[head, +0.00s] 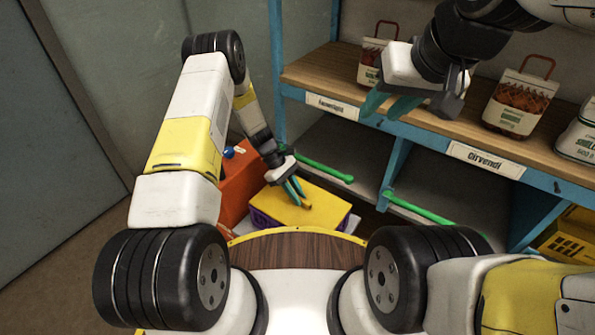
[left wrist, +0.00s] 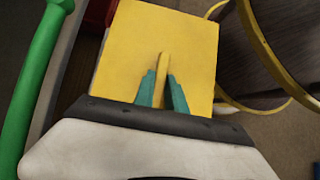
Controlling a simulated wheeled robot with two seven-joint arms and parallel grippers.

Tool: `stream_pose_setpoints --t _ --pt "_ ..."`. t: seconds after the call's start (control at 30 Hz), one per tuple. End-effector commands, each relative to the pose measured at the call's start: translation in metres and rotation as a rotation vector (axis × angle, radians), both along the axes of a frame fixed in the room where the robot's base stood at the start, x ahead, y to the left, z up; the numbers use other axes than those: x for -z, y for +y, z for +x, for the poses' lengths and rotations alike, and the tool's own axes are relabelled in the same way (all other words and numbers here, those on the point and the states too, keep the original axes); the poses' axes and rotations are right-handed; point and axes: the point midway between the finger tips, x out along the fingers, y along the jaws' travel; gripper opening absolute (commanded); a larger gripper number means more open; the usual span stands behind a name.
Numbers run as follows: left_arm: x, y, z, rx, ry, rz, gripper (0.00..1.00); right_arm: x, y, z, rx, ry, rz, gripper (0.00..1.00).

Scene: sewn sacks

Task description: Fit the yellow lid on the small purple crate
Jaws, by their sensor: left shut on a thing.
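The yellow lid (head: 298,207) lies on top of the small purple crate (head: 262,221), below the shelf. In the left wrist view the yellow lid (left wrist: 130,40) fills the upper middle, with a raised yellow handle between my fingers. My left gripper (head: 295,190) points down at the lid, its teal fingers shut on the handle; it also shows in the left wrist view (left wrist: 162,90). I cannot tell whether the lid is seated all round. Most of the crate is hidden under the lid. My right gripper (head: 388,103) hangs in front of the shelf top, fingers apart and empty.
An orange box (head: 240,190) with a blue-capped thing on it stands left of the crate. The wooden shelf (head: 335,75) holds several printed sacks (head: 519,103). Green bars (head: 325,172) lie along the lower shelf. A yellow crate (head: 568,240) sits at lower right.

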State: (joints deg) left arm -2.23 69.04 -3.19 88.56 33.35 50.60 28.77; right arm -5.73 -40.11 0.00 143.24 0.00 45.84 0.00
Motion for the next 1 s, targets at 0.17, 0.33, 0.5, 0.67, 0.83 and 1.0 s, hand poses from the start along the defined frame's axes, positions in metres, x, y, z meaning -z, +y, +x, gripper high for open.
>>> stream_pose_setpoints --t 0.17,0.33,0.5,0.67,0.83,1.0 --pt "0.005 0.0 0.0 0.0 0.0 0.0 0.0 0.0 0.0 0.0 0.0 0.0 0.0 0.36" --pt "0.007 0.0 0.0 0.0 0.0 0.0 0.37 0.0 0.0 0.0 0.0 0.0 0.0 0.36" --pt "0.007 0.0 0.0 0.0 0.0 0.0 0.38 0.0 0.0 0.0 0.0 0.0 0.0 0.36" --pt "0.005 0.0 0.0 0.0 0.0 0.0 0.38 0.0 0.0 0.0 0.0 0.0 0.0 0.36" --pt "-0.01 0.003 0.003 -0.001 -0.002 0.0 0.38 0.0 0.0 0.0 0.0 0.0 0.0 0.36" --pt "-0.039 0.022 0.017 -0.002 -0.004 0.0 0.38 0.0 0.0 0.0 0.0 0.0 0.0 0.36"
